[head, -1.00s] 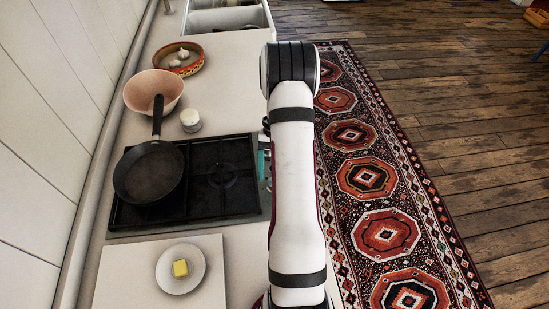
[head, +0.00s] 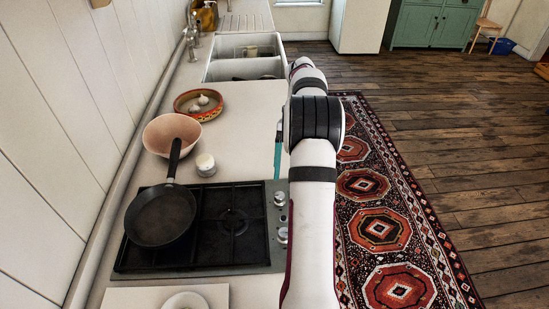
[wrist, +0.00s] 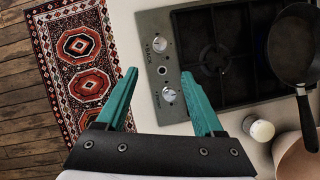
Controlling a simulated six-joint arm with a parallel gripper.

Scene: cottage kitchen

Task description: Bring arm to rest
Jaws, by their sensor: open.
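My gripper (wrist: 160,100) is open and empty in the wrist view, its two teal fingers spread apart. It hangs over the counter's front edge beside the hob's knobs, with the patterned rug below on the left. In the head view my white arm reaches forward along the front of the counter, over its edge. Only a teal sliver of the gripper (head: 278,154) shows there, left of the arm; the rest is hidden behind it.
A black frying pan (head: 161,215) sits on the left of the hob (head: 232,254). A pink bowl (head: 158,136), a white jar (head: 206,164) and a dish of garlic (head: 182,109) stand behind. The sink (head: 222,70) is farther back. The rug (head: 400,285) and floor at right are clear.

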